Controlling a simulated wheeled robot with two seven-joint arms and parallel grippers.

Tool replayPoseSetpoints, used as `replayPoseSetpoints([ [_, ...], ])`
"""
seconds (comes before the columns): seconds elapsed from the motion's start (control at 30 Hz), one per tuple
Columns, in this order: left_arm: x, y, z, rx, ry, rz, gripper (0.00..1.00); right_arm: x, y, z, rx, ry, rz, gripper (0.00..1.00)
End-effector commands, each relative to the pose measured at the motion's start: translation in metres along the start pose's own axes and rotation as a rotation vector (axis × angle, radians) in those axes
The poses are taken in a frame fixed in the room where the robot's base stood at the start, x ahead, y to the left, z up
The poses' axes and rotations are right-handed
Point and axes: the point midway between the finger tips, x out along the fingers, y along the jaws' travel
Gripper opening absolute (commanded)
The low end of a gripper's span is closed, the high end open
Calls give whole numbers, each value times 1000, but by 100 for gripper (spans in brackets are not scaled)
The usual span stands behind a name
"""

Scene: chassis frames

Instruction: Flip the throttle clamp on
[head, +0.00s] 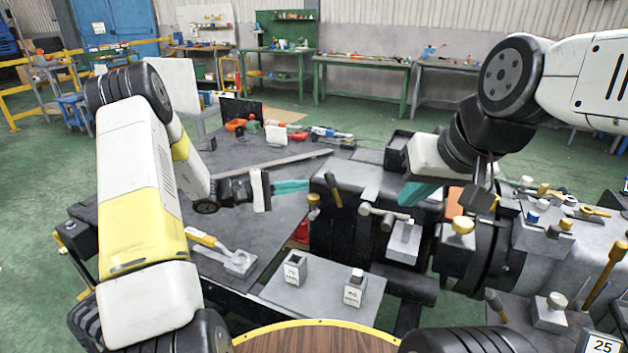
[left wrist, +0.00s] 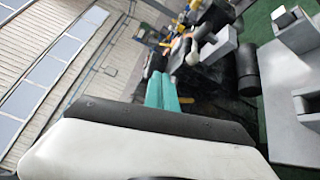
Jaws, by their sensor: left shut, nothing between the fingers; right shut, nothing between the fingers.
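A clamp-like lever with a yellow handle (head: 205,241) and a pale metal base lies on the dark bench at left; I cannot tell whether it is the throttle clamp. Small levers and knobs, including a grey T-handle (head: 384,212), sit on the dark machine block (head: 345,240). My left gripper (head: 308,185) has teal fingers, shut and empty, close to the block's upper left; they also show in the left wrist view (left wrist: 163,80). My right gripper (head: 406,202) is shut and empty above the block's right part. Contact with the block cannot be told.
Two small labelled blocks (head: 293,268) (head: 354,288) stand on a grey plate in front. A round brass-capped fitting (head: 463,226) and several knobs crowd the right side. Tools lie at the back of the dark bench (head: 270,215). A wooden round top (head: 315,340) is nearest.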

Motion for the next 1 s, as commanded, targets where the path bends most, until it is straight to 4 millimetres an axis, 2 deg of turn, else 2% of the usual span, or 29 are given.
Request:
replayPoseSetpoints([
  [0.03,-4,-11,-13,-15,29,40,0,0,0,0,0,0,0,0],
  [0.2,-18,-39,-52,-31,135,171,0,0,0,0,0,0,0,0],
  [0.4,-33,-66,-82,-38,239,271,0,0,0,0,0,0,0,0],
  [0.6,-41,-78,-93,-37,284,308,0,0,0,0,0,0,0,0],
  [1.0,-39,-78,-94,-36,286,309,0,0,0,0,0,0,0,0],
])
